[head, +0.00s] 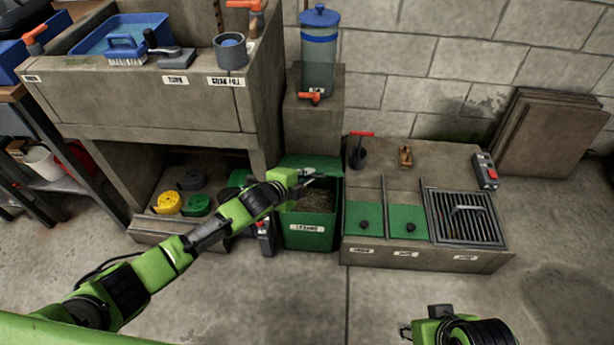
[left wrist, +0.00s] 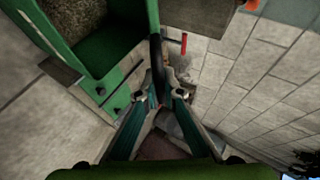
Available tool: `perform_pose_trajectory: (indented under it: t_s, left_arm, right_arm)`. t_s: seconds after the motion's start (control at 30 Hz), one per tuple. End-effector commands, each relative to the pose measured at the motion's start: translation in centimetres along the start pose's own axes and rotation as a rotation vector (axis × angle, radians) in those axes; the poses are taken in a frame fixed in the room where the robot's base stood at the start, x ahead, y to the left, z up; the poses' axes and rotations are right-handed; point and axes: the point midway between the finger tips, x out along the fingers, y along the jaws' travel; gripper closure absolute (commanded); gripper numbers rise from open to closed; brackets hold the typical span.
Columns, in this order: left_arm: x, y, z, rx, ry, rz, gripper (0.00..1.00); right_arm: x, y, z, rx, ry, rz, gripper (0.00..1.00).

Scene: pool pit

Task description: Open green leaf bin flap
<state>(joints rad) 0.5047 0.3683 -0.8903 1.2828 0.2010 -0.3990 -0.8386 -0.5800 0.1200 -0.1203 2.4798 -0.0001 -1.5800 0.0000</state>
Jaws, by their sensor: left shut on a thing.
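The green leaf bin (head: 308,236) stands on the floor between the stone plinth and the low block, with a white label on its front. Its green flap (head: 312,162) is raised at the back, and the dark leaf litter inside shows. In the left wrist view, the bin (left wrist: 112,50) is at upper left. My left gripper (head: 310,173) is above the opening at the flap's right side; in the left wrist view its fingers (left wrist: 167,92) close on the flap's dark edge. My right gripper (head: 406,330) is low in the head view, away from the bin; its jaws are unclear.
The low block (head: 430,256) right of the bin bears green panels, a metal grate (head: 465,216) and a red-handled tool (head: 359,152). A blue-lidded dispenser (head: 319,55) stands behind the bin. A stone sink (head: 150,105) is at left. The front floor is clear.

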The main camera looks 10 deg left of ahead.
Motion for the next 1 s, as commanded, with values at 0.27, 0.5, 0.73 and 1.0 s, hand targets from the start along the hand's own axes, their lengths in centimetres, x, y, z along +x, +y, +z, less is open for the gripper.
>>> perform_pose_trajectory:
  t_s: [0.27, 0.5, 0.73, 1.0]
  left_arm:
    - [0.0, -0.2, 0.0, 0.002, 0.0, -0.002, 1.0]
    - [0.0, -0.1, 0.0, 0.001, 0.0, -0.002, 0.74]
    - [0.0, 0.0, 0.0, 0.001, 0.0, 0.0, 0.74]
    - [-1.6, 0.0, 0.1, 0.002, 0.0, -0.001, 0.74]
  right_arm:
    - [0.0, 0.0, 0.1, 0.0, -0.002, 0.0, 0.67]
    - [0.0, 0.0, 0.1, 0.0, -0.002, 0.0, 0.67]
    - [0.0, 0.0, 0.0, 0.0, 0.0, 0.0, 0.67]
    - [0.0, 0.0, 0.0, 0.0, 0.001, 0.0, 0.67]
